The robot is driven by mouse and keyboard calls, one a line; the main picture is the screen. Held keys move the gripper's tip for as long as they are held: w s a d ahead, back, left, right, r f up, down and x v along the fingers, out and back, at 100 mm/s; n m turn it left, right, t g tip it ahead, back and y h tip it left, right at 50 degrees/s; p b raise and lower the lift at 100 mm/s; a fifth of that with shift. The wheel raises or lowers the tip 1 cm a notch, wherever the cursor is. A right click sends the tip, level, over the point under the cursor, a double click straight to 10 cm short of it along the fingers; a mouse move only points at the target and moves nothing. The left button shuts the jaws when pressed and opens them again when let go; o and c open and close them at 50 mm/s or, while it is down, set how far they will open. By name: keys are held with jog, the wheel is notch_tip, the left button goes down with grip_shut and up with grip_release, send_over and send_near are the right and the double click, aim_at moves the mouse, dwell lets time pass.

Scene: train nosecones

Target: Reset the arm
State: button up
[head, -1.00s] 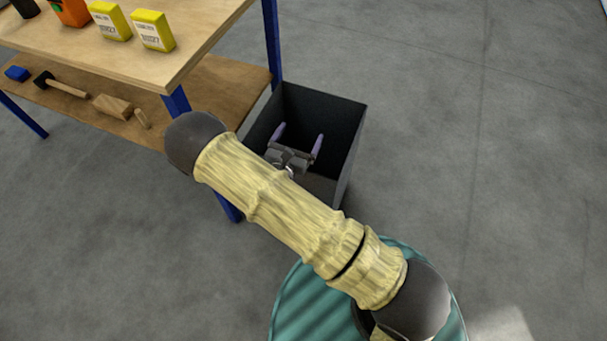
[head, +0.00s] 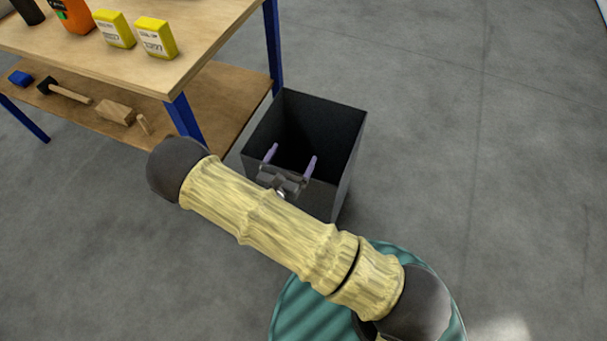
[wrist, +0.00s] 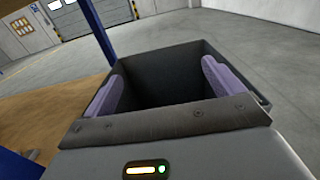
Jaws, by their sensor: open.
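My gripper (head: 291,161) is open, with its two purple fingers apart and nothing between them. In the head view it shows over the near part of the dark open bin (head: 345,125), partly hidden behind my own arm. In the wrist view my gripper (wrist: 160,90) has one finger at each side, and the bin (wrist: 185,52) opens beyond and between them. The part of the bin's inside that shows is dark, and I see no object in it.
A wooden workbench (head: 215,50) with blue legs stands at the left, close to the bin. Two yellow boxes (head: 156,38) stand on its top. A hammer (head: 68,93) and wooden blocks (head: 115,112) lie on its lower shelf (head: 225,95). The floor at the right is clear.

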jog(key=s+d+r+m+g+h, duration=0.2)
jog(key=d+r+m+g+h, duration=0.1)
jog(key=d+m+g, duration=0.3)
jog(key=s+d+r+m+g+h, duration=0.25)
jog(key=d+m+g, duration=0.2)
jog(key=d, duration=0.35)
jog(key=s+d+r+m+g+y, duration=0.2)
jog(key=s+m+g+y, duration=0.15)
jog(key=m, duration=0.25)
jog(key=s+d+r+m+g+y, duration=0.2)
jog(key=s+d+m+g+y, duration=0.1)
jog(key=s+m+g, duration=0.25)
notch_tip(320, 180, up, 35)
jog(key=w+m+t+y+p, duration=0.2)
jog(key=m+t+y+p, duration=0.3)
jog(key=p, duration=2.2)
jog(key=m, duration=0.4)
jog(key=shift+a+f+m+y, duration=0.15)
jog(key=shift+a+m+y, duration=0.15)
jog(key=shift+y, duration=0.1)
